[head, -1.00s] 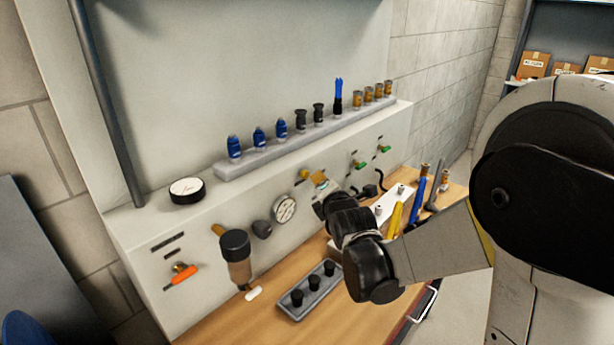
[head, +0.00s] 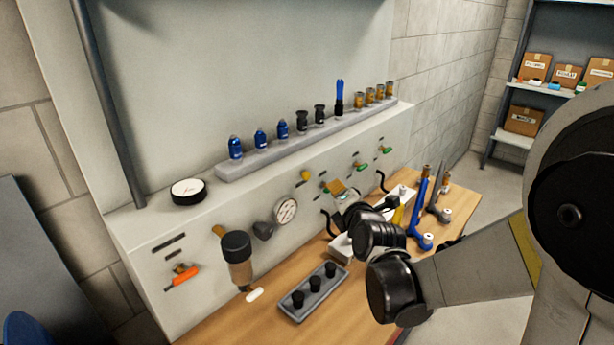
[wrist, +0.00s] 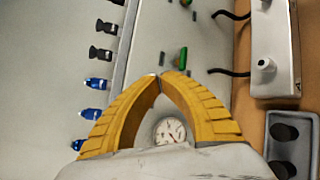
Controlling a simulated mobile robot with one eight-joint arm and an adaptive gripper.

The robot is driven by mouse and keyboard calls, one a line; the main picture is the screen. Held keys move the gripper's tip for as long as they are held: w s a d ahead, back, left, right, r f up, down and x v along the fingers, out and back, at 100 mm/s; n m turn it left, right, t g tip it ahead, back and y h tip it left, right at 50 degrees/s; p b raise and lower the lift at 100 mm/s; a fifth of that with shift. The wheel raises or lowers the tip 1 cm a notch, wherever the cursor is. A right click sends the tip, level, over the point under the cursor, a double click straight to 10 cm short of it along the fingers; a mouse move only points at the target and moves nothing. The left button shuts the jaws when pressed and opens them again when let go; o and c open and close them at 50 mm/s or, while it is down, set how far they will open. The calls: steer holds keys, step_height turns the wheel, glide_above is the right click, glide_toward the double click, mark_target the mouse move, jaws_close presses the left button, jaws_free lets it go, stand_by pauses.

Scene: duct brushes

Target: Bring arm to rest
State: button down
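My arm (head: 378,236) reaches in from the right over the workbench, its black wrist joints in front of the panel. My gripper (wrist: 166,77) shows in the wrist view with its two yellow ribbed fingers brought together at the tips. Nothing is held between them; a round gauge (wrist: 170,131) shows through the gap behind. In the head view the gripper end is small near the panel and partly hidden by the wrist.
A ledge (head: 240,167) carries several blue, black and brass fittings. A grey tray (head: 316,306) with black pieces and a white holder (head: 341,246) sit on the wooden bench (head: 235,328). Blue and grey tools (head: 418,210) stand at right. Shelves with boxes (head: 524,119) are behind.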

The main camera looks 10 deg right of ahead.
steer(key=s+a+f+m+g, duration=0.1)
steer(key=s+m+g, duration=0.3)
steer(key=s+m, duration=0.8)
steer(key=s+a+f+m+g, duration=0.1)
steer(key=s+m+g, duration=0.3)
steer(key=s+m, duration=0.7)
steer(key=s+f, duration=0.1)
steer(key=s, duration=0.4)
steer(key=shift+s+f+m+g, duration=0.3)
steer(key=shift+s+f+m, duration=0.05)
steer(key=shift+m, duration=0.05)
